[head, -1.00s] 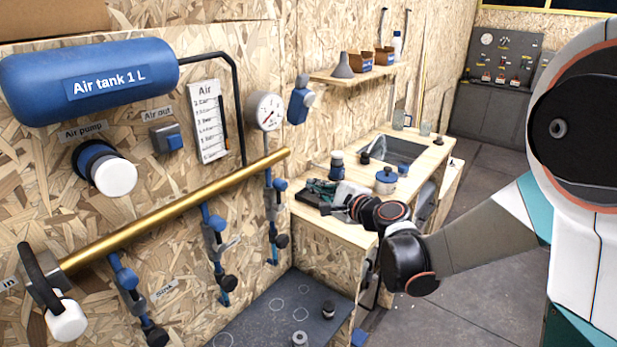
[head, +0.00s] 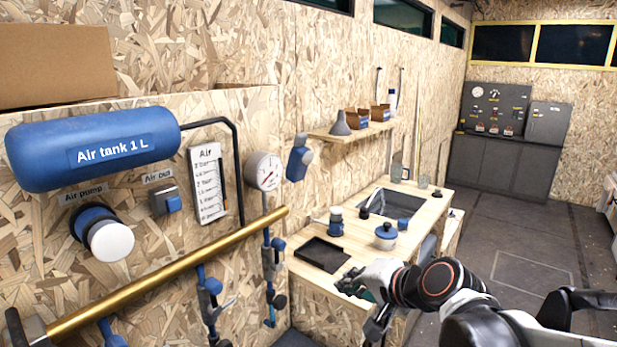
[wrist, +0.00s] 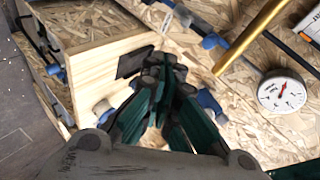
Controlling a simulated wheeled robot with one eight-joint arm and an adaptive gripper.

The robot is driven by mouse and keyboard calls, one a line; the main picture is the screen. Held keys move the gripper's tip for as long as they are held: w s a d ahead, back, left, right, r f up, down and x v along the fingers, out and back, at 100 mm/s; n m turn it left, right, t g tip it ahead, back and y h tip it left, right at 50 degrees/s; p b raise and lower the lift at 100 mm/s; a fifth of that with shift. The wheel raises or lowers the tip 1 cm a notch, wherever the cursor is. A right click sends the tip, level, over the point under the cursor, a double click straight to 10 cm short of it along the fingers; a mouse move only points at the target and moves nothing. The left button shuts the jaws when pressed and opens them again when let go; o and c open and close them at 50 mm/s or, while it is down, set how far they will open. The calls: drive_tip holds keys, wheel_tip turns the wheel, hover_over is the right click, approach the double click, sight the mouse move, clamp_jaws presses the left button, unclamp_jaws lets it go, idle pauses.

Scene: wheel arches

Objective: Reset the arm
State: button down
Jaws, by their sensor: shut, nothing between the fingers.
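My gripper (head: 354,284) is at the front edge of the wooden counter in the head view, partly hidden by my own wrist. In the wrist view its green-lined fingers (wrist: 168,68) come together at the tips and hold nothing. My forearm runs from there to the lower right of the head view. The wooden counter (head: 300,272) bears a flat black tray (head: 322,254), which looks empty and lies just behind my gripper.
A brass pipe (head: 170,270) with valves and a pressure gauge (head: 263,171) are on the left wall. The floor (head: 500,225) at right is open.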

drive_tip(key=s+d+f+n+g+h, duration=0.1)
drive_tip(key=s+d+n+h, duration=0.2)
drive_tip(key=s, duration=0.6)
drive_tip(key=s+d+f+n+g+h, duration=0.1)
drive_tip(key=s+d+n+h, duration=0.2)
drive_tip(key=s+d, duration=0.5)
drive_tip(key=shift+s+d+f+n+g, duration=0.25)
drive_tip(key=shift+s+f+n+g, duration=0.15)
drive_tip(key=shift+n, duration=0.5)
drive_tip(key=shift+a+r, duration=0.1)
